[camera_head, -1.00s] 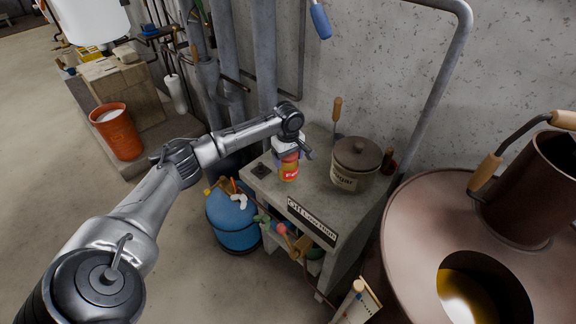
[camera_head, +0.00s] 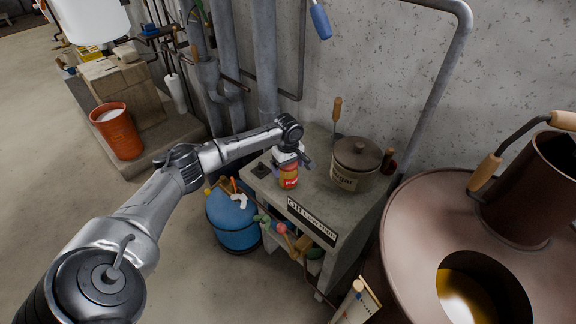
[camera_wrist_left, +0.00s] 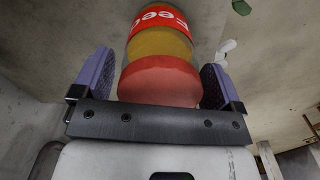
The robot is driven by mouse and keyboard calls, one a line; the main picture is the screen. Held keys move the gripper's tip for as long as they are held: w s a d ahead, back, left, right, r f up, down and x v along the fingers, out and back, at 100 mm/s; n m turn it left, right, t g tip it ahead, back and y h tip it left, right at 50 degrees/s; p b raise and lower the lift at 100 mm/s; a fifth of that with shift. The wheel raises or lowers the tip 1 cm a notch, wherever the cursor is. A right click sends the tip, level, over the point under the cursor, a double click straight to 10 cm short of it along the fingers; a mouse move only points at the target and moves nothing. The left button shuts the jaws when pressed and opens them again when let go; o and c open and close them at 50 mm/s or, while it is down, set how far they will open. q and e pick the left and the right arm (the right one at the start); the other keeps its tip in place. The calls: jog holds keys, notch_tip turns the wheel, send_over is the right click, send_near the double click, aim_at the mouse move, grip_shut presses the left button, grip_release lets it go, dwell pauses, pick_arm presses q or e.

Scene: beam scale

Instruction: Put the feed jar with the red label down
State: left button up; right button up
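The feed jar (camera_head: 289,181) has a red label, a yellowish body and a pinkish-red lid. It is upright over the left part of the grey bench top (camera_head: 311,193), at or very near the surface; I cannot tell whether its base touches. My left gripper (camera_head: 288,160) comes down on it from above. In the left wrist view, the jar (camera_wrist_left: 163,45) sits between the two purple-grey finger pads of the left gripper (camera_wrist_left: 160,78), lid nearest the camera. The gripper appears shut on the jar. My right gripper is not in view.
A lidded sugar crock (camera_head: 355,165) stands right of the jar. A small dark plate (camera_head: 261,170) lies left of it. A wooden-handled tool (camera_head: 337,110) is behind. A large copper vessel (camera_head: 410,235) is at right, a blue tank (camera_head: 232,218) left below.

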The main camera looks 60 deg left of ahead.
pick_arm(q)
jog(key=shift+o, duration=0.6)
notch_tip(320, 180, up, 10)
jog(key=shift+r, duration=1.2)
